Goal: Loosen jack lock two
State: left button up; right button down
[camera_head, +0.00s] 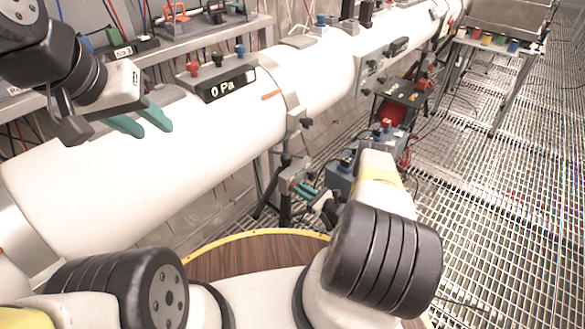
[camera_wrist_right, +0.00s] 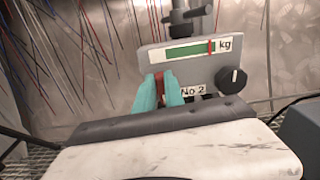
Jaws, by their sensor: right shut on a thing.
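The jack's grey panel (camera_wrist_right: 182,62) fills the middle of the right wrist view. It has a green bar gauge (camera_wrist_right: 190,52) marked kg, a black knob (camera_wrist_right: 232,79) and a "No 2" label (camera_wrist_right: 192,91). My right gripper (camera_wrist_right: 159,84) has its teal fingers shut on a small red lock part (camera_wrist_right: 165,81) on the panel's left side; the fingers hide much of it. In the head view my right gripper (camera_head: 306,190) is at the jack (camera_head: 292,175) under the white pipe. My left gripper (camera_head: 148,124) is open and empty, in front of the pipe.
The white pipe (camera_head: 160,155) crosses the head view diagonally, with a "0 Pa" display (camera_head: 228,86) on it. A round wooden top with a yellow rim (camera_head: 255,255) is near the front. Blue and red equipment stands beyond my right arm. Open grating floor (camera_head: 490,220) lies to the right.

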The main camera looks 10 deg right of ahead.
jog(key=n, duration=0.6)
jog(key=a+n, duration=0.1)
jog(key=n, duration=0.2)
jog(key=shift+s+f, duration=0.3)
jog(key=shift+s, duration=0.1)
jog(key=n, duration=0.4)
jog(key=shift+s+a+f+n, duration=0.1)
jog(key=shift+f+n, duration=0.2)
jog(key=shift+n, duration=0.1)
jog(key=shift+f+n, duration=0.15)
jog(key=shift+n, duration=0.75)
jog(key=shift+f+n, duration=0.15)
jog(key=shift+n, duration=0.75)
jog(key=c, duration=1.4)
grip_release()
jog(key=shift+c, duration=0.2)
jog(key=shift+s, duration=0.1)
